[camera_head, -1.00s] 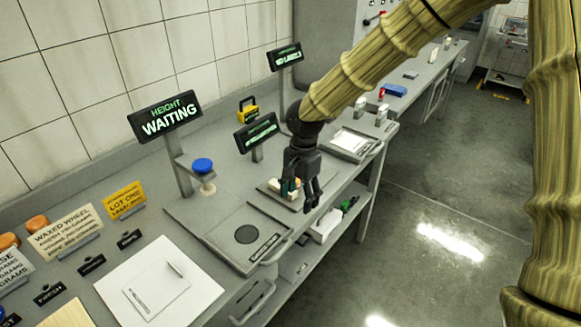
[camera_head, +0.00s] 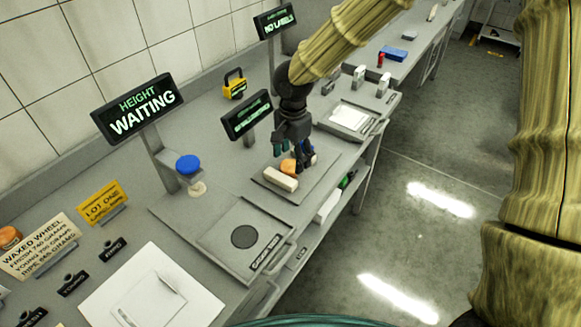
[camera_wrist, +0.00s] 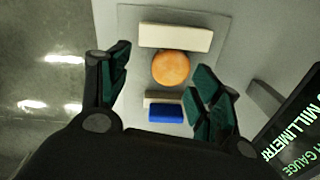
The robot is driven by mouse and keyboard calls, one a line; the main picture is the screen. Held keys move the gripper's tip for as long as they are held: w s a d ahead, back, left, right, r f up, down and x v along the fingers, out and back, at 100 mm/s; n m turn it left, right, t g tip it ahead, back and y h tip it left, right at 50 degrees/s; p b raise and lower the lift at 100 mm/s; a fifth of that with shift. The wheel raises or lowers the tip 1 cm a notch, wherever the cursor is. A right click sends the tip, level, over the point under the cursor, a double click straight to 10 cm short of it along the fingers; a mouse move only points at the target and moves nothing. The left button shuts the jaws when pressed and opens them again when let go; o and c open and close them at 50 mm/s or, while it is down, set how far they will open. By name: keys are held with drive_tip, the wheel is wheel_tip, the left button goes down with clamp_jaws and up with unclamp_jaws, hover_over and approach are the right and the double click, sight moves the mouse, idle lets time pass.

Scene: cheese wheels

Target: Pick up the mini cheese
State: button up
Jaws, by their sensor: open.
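The mini cheese, a small round orange piece (camera_wrist: 170,68), lies on a grey plate (camera_wrist: 128,22) of the gauge station, between a cream block (camera_wrist: 175,37) and a smaller pale and blue piece (camera_wrist: 165,112). In the head view the orange cheese (camera_head: 288,166) shows behind the cream block (camera_head: 281,179), partly hidden by my gripper (camera_head: 298,160). My gripper also shows in the wrist view (camera_wrist: 160,88), open, its two green-padded fingers apart on either side of the cheese's line. The fingers do not visibly touch it; the exact height gap is hard to tell.
A gauge display (camera_head: 247,116) stands close to the left of my gripper. A height sign (camera_head: 138,108) and a blue-topped post (camera_head: 188,165) stand further left. A flat scale-like station (camera_head: 245,237) is in front. The bench edge drops to floor on the right.

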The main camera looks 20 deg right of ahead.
sight(291, 164)
drive_tip(key=w+f+p, duration=0.1)
drive_tip(key=w+f, duration=0.2)
drive_tip(key=shift+w+f, duration=0.4)
drive_tip(key=shift+w+d+f, duration=0.15)
drive_tip(key=shift+d+f, duration=0.05)
drive_tip(key=shift+f, duration=0.1)
drive_tip(key=shift+s+d+f+p, duration=0.15)
drive_tip(key=shift+s+f+p, duration=0.1)
drive_tip(key=shift+p, duration=0.15)
drive_tip(key=shift+s+f, duration=0.25)
drive_tip(key=shift+s, duration=0.25)
drive_tip(key=shift+s+f, duration=0.2)
drive_tip(key=shift+s, duration=0.25)
drive_tip(key=shift+w+f, duration=0.75)
drive_tip(key=shift+w, duration=0.05)
drive_tip(key=shift+s+r, duration=0.3)
drive_tip(key=shift+s, duration=0.1)
drive_tip(key=shift+c, duration=1.3)
drive_tip(key=c, duration=0.4)
drive_tip(key=shift+w+f, duration=0.1)
drive_tip(key=shift+c, duration=0.9)
